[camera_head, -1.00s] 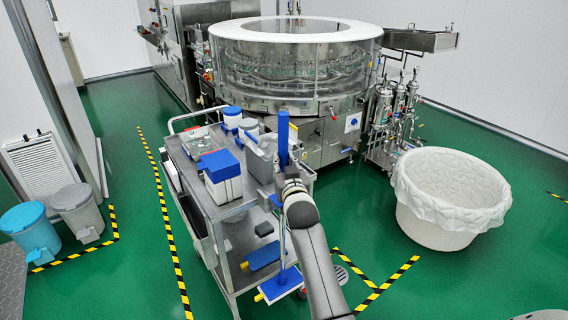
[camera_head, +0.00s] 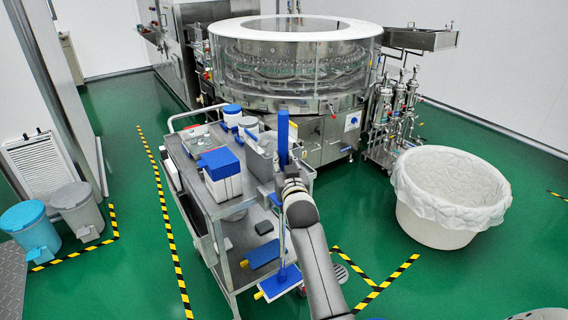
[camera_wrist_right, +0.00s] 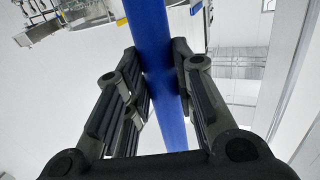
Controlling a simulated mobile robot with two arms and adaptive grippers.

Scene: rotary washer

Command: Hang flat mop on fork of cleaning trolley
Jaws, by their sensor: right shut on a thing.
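The flat mop has a thick blue handle (camera_head: 283,138), a thin pole and a flat blue head (camera_head: 279,284) with yellow ends. It stands nearly upright beside the right side of the cleaning trolley (camera_head: 232,212). My right gripper (camera_head: 291,184) is shut around the mop's handle. In the right wrist view, the black fingers (camera_wrist_right: 163,85) lie on both sides of the blue handle (camera_wrist_right: 152,32). A second blue head with a yellow end (camera_head: 262,256) shows at the trolley's lower right side. I cannot make out the fork clearly; the mop and my arm cover part of that side.
The trolley top carries a white box with a blue lid (camera_head: 221,176), a grey jug (camera_head: 260,160) and blue-lidded tubs (camera_head: 232,115). The round washer (camera_head: 295,65) stands behind.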

